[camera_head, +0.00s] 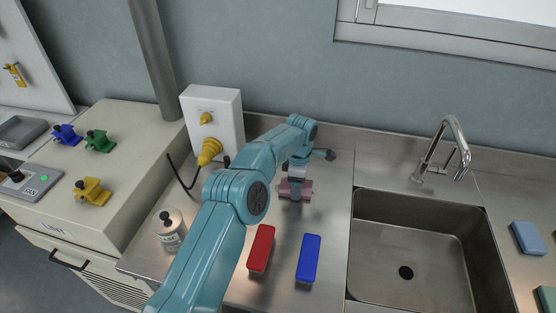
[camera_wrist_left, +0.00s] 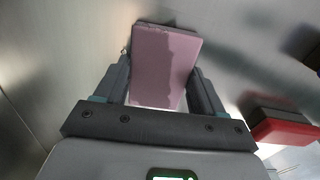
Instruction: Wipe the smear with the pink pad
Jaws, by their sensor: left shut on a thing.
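The pink pad (camera_head: 304,189) is at the back of the steel counter, left of the sink. My left gripper (camera_head: 295,180) is over it and shut on it. In the left wrist view the pad (camera_wrist_left: 165,62) sits between the two fingers (camera_wrist_left: 160,90), its broad pink face showing, with a dark edge along its top. I cannot tell whether the pad touches the counter. I cannot make out the smear in either view; the pad, gripper or arm may cover it. My right gripper is not in view.
A red block (camera_head: 261,248) and a blue block (camera_head: 308,258) lie on the counter nearer me. A white box (camera_head: 214,122) with a yellow plug (camera_head: 209,152) is behind. The sink (camera_head: 420,250) is on the right.

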